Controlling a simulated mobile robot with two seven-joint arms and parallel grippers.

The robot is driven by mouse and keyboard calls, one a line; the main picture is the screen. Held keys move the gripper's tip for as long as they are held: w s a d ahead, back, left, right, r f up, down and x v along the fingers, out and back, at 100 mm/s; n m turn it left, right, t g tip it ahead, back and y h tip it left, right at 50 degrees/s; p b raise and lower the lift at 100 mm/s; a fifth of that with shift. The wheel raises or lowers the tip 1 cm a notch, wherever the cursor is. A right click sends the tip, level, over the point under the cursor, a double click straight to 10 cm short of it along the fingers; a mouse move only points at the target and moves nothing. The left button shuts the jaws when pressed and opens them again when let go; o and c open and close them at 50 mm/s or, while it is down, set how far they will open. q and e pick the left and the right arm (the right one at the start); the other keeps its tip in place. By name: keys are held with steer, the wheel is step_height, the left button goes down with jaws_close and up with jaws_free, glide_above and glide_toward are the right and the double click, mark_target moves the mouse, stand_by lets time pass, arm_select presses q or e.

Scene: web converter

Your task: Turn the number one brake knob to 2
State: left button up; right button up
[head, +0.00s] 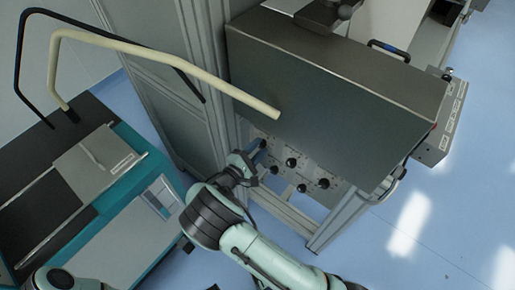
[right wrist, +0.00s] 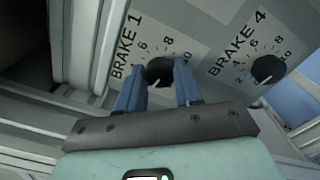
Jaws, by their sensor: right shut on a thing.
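The brake 1 knob (right wrist: 160,70) is black and round, on a pale panel with a printed "BRAKE 1" dial. In the right wrist view it sits between the two blue fingers of my right gripper (right wrist: 158,88), which are shut on it. The white mark on the knob points down and slightly left in that view; the low numbers of the dial are hard to read. In the head view my right gripper (head: 254,158) is at the left part of the knob panel and hides the brake 1 knob. My left gripper is not in view.
The brake 4 knob (right wrist: 268,69) is to the right in the right wrist view. Other black knobs (head: 323,183) share the panel in the head view. A large dark metal box (head: 330,95) overhangs the panel. A frame post stands close to the left.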

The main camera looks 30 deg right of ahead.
steer(key=o, duration=1)
steer(key=shift+o, duration=0.2)
steer(key=v, duration=1.3)
steer(key=shift+a, duration=0.25)
steer(key=shift+s, duration=0.1)
steer(key=shift+f, duration=0.1)
